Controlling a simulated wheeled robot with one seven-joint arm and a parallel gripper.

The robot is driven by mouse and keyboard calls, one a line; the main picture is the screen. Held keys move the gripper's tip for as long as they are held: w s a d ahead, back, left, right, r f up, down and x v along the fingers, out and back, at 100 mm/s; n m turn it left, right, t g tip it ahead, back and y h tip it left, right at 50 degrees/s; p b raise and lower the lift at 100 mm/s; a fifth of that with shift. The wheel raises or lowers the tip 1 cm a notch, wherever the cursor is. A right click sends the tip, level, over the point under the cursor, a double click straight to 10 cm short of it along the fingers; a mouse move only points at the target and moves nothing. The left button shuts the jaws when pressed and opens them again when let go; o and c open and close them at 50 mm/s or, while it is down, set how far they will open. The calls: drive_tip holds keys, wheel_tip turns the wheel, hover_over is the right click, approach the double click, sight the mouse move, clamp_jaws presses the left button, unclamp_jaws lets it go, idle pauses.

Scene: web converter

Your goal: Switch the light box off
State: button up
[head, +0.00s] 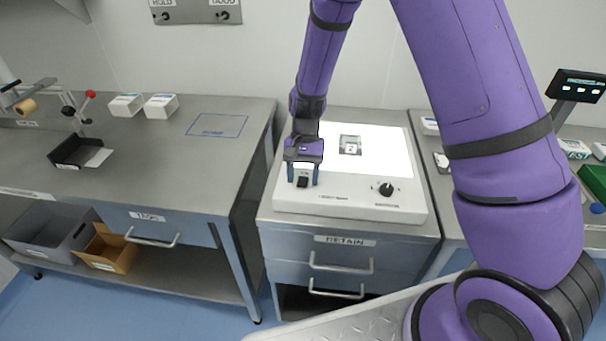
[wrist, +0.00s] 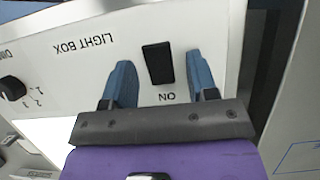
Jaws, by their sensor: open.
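The light box (head: 350,204) stands on the middle cabinet, and its top panel (head: 385,138) glows bright white. Its black rocker switch (head: 303,182) is at the front left of the box. In the wrist view the switch (wrist: 158,63) shows beside the printed word ON, with LIGHT BOX lettering near it. My gripper (head: 302,180) is over the switch with its fingers pointing down. In the wrist view my gripper (wrist: 161,78) is open, with one blue finger on each side of the switch and a gap to it. I cannot tell whether the fingertips touch the box surface.
A dimmer knob (head: 385,189) sits at the front right of the light box. A small printed piece (head: 350,145) lies on the lit panel. A steel table (head: 190,165) is on the left, with two white boxes (head: 160,106) at its back. A RETAIN drawer (head: 345,255) is below.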

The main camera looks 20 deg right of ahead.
drive_tip(key=shift+c, duration=0.4)
drive_tip(key=c, duration=0.8)
drive_tip(key=shift+s+a+r+t+h, duration=0.15)
drive_tip(key=shift+t+h, duration=0.1)
drive_tip(key=shift+t, duration=0.35)
drive_tip(key=shift+s+f+t+h, duration=0.1)
drive_tip(key=shift+t+h, duration=0.15)
drive_tip(key=shift+t, duration=0.35)
drive_tip(key=shift+c, duration=0.2)
drive_tip(key=shift+s+t+h, duration=0.2)
drive_tip(key=shift+t+h, duration=0.3)
drive_tip(key=shift+t, duration=0.7)
drive_tip(key=o, duration=0.9)
